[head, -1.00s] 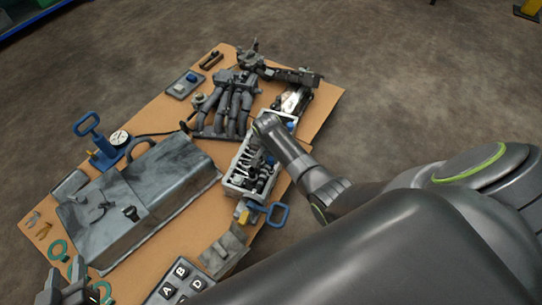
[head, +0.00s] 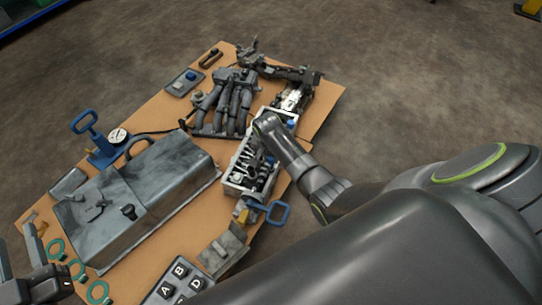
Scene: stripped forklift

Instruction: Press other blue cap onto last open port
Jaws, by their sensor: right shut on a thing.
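The dark valve block (head: 234,78) with several thick hoses stands at the far side of the table. My right arm reaches across the table from the right. Its gripper (head: 248,56) appears small and dark at the block's far right end, shut. The thing between its fingers is too small and dark to make out. The port there cannot be made out. A small blue piece (head: 191,76), perhaps a cap, sits on a little grey tray (head: 174,90) left of the block. My left gripper (head: 22,250) is at the bottom left, partly cut off, fingers apart and empty.
A white crate (head: 232,188) of tools lies beneath my right forearm. A large grey metal case (head: 160,185), a blue-handled pump with gauge (head: 103,150), green rings (head: 98,292) and a lettered pad (head: 165,293) crowd the table. Bare board (head: 325,100) shows at the right edge.

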